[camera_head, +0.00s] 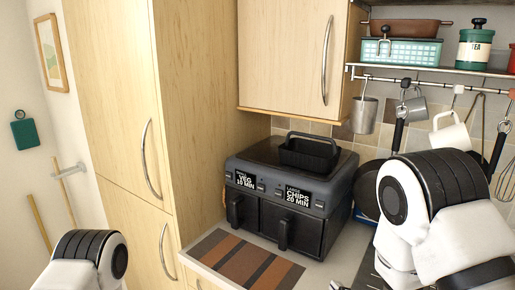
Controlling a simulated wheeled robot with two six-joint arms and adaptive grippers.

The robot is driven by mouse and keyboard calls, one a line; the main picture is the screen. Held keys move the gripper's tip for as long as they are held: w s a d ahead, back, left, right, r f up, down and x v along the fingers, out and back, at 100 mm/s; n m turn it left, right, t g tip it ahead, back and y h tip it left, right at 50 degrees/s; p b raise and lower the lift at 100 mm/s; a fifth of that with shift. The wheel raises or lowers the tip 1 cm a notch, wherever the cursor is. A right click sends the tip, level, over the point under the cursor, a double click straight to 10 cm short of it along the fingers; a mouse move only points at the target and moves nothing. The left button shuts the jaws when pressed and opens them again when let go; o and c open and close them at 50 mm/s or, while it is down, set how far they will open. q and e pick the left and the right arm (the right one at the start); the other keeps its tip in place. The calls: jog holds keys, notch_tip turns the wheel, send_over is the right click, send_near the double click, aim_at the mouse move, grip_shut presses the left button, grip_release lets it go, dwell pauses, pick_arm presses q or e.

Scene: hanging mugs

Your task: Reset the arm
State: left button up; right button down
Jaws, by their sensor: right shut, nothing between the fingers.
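My right arm comes in at the right, and its white and black links cover part of the counter. My right gripper (368,274) shows only in small part low beside that arm; it is shut and empty. My left arm shows only as a white and black joint at the bottom left, and its gripper is out of view. A white mug (449,134) and a grey mug (415,106) hang from the rail (430,84) under the shelf, apart from my right arm.
A black double air fryer (270,222) with a black basket (309,153) on top stands on the counter. A striped mat (243,259) lies in front. A metal cup (363,115), pans and utensils hang at the right. Tall wooden cupboards (112,84) fill the left.

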pick_arm(q)
jog(key=f+b, duration=0.5)
jog(key=shift+s+f, duration=0.1)
jog(key=shift+s, duration=0.1)
pick_arm(e)
jog(key=s+d+f+n+g+h, duration=0.1)
jog(key=s+d+f+n+g, duration=0.2)
jog(key=s+f+n+g, duration=0.4)
jog(key=s+d+f+n+g+h, duration=0.1)
jog(key=s+d+f+n+g, duration=0.2)
jog(key=s+f+n+g, duration=0.4)
jog(key=s+f+n, duration=0.6)
jog(key=s+f, duration=1)
jog(key=s, duration=0.1)
jog(key=shift+s+d, duration=0.15)
jog(key=shift+s, duration=0.05)
pick_arm(q)
jog(key=shift+w, duration=0.1)
pick_arm(e)
jog(key=shift+w, duration=0.1)
